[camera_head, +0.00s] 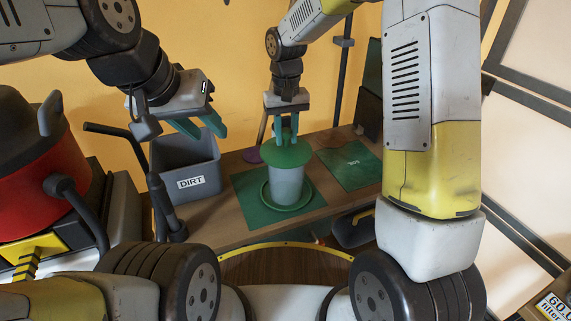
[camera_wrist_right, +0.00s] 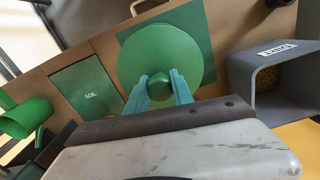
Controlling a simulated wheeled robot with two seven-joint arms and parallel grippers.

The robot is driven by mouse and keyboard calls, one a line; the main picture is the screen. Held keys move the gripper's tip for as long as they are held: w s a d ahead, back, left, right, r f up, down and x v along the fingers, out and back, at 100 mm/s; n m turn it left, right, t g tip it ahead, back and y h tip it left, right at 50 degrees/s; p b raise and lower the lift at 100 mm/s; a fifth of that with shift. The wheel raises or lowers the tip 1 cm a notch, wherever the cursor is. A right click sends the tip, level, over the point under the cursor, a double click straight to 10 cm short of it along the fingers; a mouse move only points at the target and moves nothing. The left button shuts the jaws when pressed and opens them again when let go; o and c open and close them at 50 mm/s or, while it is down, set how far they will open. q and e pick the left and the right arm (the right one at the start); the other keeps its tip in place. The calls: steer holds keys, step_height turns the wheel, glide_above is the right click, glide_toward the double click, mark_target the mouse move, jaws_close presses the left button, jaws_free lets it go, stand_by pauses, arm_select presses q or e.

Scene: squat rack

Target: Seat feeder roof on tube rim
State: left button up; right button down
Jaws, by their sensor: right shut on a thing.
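The green feeder roof (camera_head: 287,156) is a round disc with a knob (camera_wrist_right: 160,87) on top. My right gripper (camera_head: 286,137) is shut on that knob, its fingers on both sides of it in the right wrist view (camera_wrist_right: 160,91). The roof is over the upper end of the pale grey tube (camera_head: 287,184) and hides its rim; I cannot tell whether they touch. The tube stands upright in a round green base (camera_head: 286,206) on a green mat (camera_head: 238,207). In the wrist view the disc hides the tube. My left gripper (camera_head: 203,128) is open and empty, to the left.
A grey bin labelled DIRT (camera_head: 185,160) stands left of the mat, below my left gripper. A green mat labelled SOIL (camera_head: 350,166) lies to the right. A green can-like object (camera_wrist_right: 24,119) shows in the wrist view. A red container (camera_head: 30,165) is far left.

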steer(key=shift+f, duration=0.4)
stand_by(0.3)
steer(key=c, duration=1)
jaws_free()
steer(key=shift+r, duration=0.1)
step_height(320, 180, up, 7)
steer(key=shift+r, duration=0.3)
